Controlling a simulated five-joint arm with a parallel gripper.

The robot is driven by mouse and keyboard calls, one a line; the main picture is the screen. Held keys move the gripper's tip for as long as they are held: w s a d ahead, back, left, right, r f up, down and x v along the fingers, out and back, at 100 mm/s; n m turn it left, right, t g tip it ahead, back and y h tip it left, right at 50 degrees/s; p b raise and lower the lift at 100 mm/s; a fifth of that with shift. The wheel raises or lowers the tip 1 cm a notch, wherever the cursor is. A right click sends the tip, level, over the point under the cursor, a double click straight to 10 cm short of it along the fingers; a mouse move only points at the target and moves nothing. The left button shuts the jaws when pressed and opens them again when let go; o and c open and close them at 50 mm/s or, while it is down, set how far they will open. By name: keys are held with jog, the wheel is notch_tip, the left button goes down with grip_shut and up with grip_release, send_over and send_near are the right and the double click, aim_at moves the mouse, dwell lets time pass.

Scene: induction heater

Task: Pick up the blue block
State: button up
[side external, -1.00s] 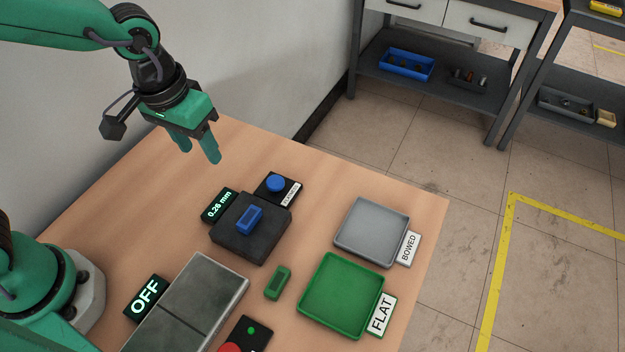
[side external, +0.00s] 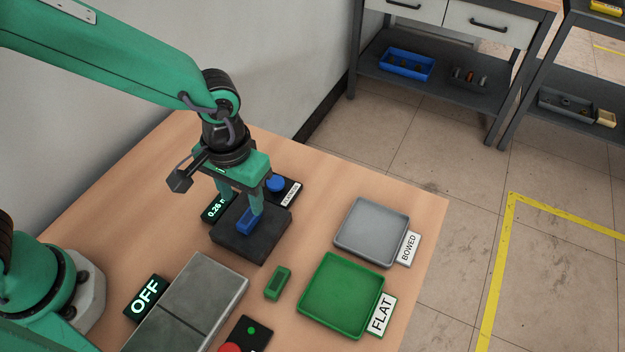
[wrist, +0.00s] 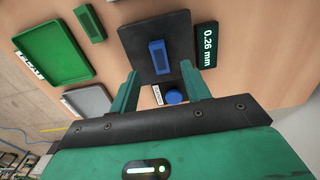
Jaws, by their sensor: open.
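The blue block (side external: 244,224) lies on a dark square plate (side external: 246,250), partly hidden behind one of my fingers in the side view. My gripper (side external: 243,204) is right over the plate, pointing down. In the wrist view the blue block (wrist: 159,57) stands on the dark plate (wrist: 138,38), ahead of and between the two open fingers (wrist: 158,80). A gap shows between the block and each finger in that view.
A blue button (side external: 276,184) and a display reading 0.26 (side external: 213,208) sit beside the plate. A green block (side external: 278,283) lies in front. A grey BOWED tray (side external: 371,233), a green FLAT tray (side external: 342,296) and a grey metal slab (side external: 190,300) with an OFF display (side external: 146,298) are near.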

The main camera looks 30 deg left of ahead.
aim_at(248, 218)
jog(key=shift+f, duration=0.35)
jog(key=shift+f, duration=0.1)
jog(key=shift+f, duration=2.5)
grip_shut()
jog(key=shift+w+r, duration=0.1)
jog(key=shift+r, duration=0.1)
